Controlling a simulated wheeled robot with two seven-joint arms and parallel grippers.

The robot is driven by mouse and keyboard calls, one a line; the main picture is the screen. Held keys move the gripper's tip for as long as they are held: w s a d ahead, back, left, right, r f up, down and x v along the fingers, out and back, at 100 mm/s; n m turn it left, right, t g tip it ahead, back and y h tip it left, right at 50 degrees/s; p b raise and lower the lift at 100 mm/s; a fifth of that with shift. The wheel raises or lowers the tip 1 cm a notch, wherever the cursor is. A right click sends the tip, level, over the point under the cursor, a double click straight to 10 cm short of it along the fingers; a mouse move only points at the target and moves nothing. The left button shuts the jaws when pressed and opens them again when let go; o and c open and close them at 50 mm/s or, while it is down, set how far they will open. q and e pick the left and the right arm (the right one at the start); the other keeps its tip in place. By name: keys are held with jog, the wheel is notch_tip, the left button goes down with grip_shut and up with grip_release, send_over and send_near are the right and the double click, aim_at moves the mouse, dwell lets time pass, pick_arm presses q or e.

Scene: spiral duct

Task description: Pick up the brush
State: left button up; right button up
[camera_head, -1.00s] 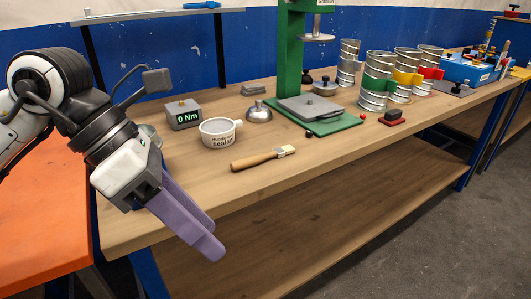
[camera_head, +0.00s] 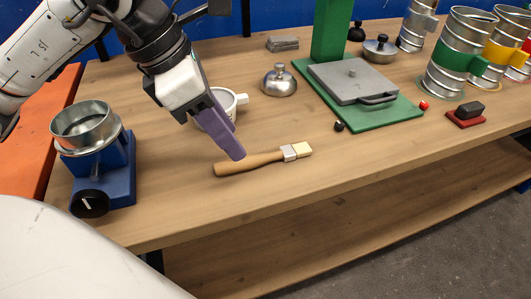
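The brush (camera_head: 262,160) lies flat on the wooden workbench (camera_head: 300,205), near its front edge. It has a light wooden handle at the left and a metal ferrule with pale bristles at the right. My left gripper (camera_head: 238,156) has purple fingers that point down, with the tips just above or behind the brush's handle. I cannot tell whether they touch it. The fingers overlap in this view, so their gap is hidden. My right gripper is not in view.
A white sealant cup (camera_head: 240,99) stands partly behind my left gripper. A blue stand with a metal ring (camera_head: 84,126) is at the left. A metal dome (camera_head: 279,80) and a green press base (camera_head: 370,118) are behind the brush. Bench around the brush is clear.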

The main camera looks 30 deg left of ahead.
aim_at(264, 158)
pick_arm(q)
jog(key=x, duration=0.6)
jog(key=shift+s+a+f, duration=0.1)
jog(key=shift+a+f, duration=0.05)
grip_shut()
